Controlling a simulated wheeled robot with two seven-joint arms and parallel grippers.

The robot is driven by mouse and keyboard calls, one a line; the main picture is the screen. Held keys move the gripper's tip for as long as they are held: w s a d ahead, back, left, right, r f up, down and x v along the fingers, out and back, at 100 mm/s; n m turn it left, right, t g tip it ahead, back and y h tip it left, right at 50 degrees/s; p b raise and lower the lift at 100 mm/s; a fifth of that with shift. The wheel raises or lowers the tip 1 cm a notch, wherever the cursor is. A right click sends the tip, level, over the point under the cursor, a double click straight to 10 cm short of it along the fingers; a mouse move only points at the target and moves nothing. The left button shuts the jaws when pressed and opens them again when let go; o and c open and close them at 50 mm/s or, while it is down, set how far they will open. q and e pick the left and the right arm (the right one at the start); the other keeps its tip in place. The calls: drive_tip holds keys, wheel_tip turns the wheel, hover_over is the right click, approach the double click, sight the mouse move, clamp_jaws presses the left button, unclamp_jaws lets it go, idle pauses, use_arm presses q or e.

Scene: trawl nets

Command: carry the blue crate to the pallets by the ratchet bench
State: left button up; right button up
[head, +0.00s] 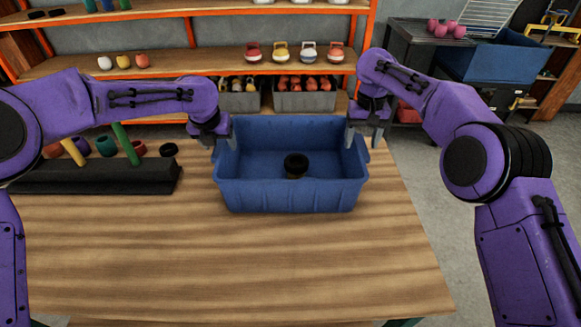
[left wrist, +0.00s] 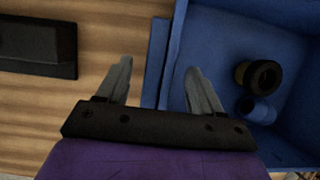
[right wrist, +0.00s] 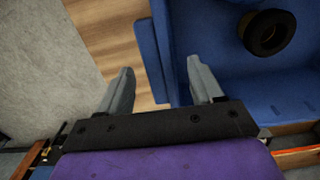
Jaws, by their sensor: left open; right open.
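The blue crate (head: 290,196) stands upright on the wooden table, near its back edge. A black ring-shaped item (head: 296,163) lies inside it, and the left wrist view also shows a small blue cylindrical item (left wrist: 256,110) in the crate. My left gripper (head: 222,142) is open at the crate's left side; in the left wrist view its fingers (left wrist: 158,88) straddle the crate's left wall. My right gripper (head: 364,138) is open at the right side; in the right wrist view its fingers (right wrist: 160,85) straddle that wall. I cannot tell whether the fingers touch the crate.
The wooden table (head: 230,270) is clear in front of the crate. A black rack (head: 95,176) with coloured items stands at the left. Behind is an orange-framed shelf (head: 200,62) with grey bins (head: 305,100). At the back right are a dark bench (head: 420,40) and a blue container (head: 495,62).

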use_arm(q)
drive_tip(key=shift+x, duration=1.3)
use_arm(e)
drive_tip(key=shift+w+f, duration=0.1)
drive_tip(key=shift+f, duration=1.15)
use_arm(q)
drive_tip(key=shift+r, duration=0.1)
clamp_jaws()
use_arm(e)
drive_tip(key=shift+r, duration=0.1)
clamp_jaws()
use_arm(q)
drive_tip(key=shift+r, duration=0.1)
